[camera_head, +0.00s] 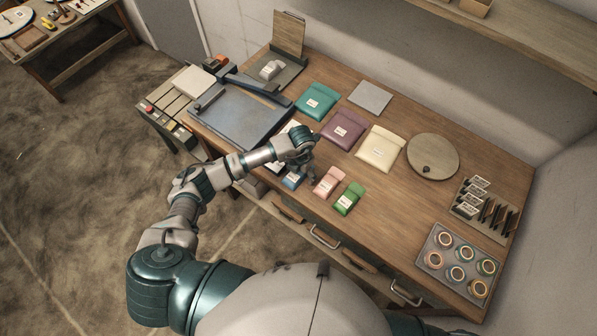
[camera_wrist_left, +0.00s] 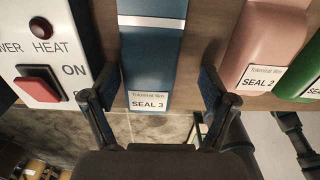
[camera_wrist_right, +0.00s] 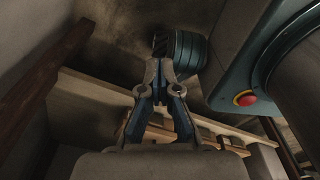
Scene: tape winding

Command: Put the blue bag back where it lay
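The blue bag (camera_head: 293,180) lies at the front edge of the wooden table, partly hidden by my left gripper (camera_head: 305,165) above it. In the left wrist view the blue bag (camera_wrist_left: 150,50), labelled SEAL 3, is between the two fingers of my left gripper (camera_wrist_left: 158,85). The fingers are wide apart, with a gap on each side of the bag. My right gripper (camera_wrist_right: 161,70) has its fingertips together with nothing visible between them. It is out of the head view, away from the bags.
A pink bag (camera_head: 328,183) and a green bag (camera_head: 349,198) lie just right of the blue one. A white panel with a red switch (camera_wrist_left: 40,85) stands close on the left. Larger teal (camera_head: 316,101), purple (camera_head: 343,130) and cream (camera_head: 380,149) pouches lie behind.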

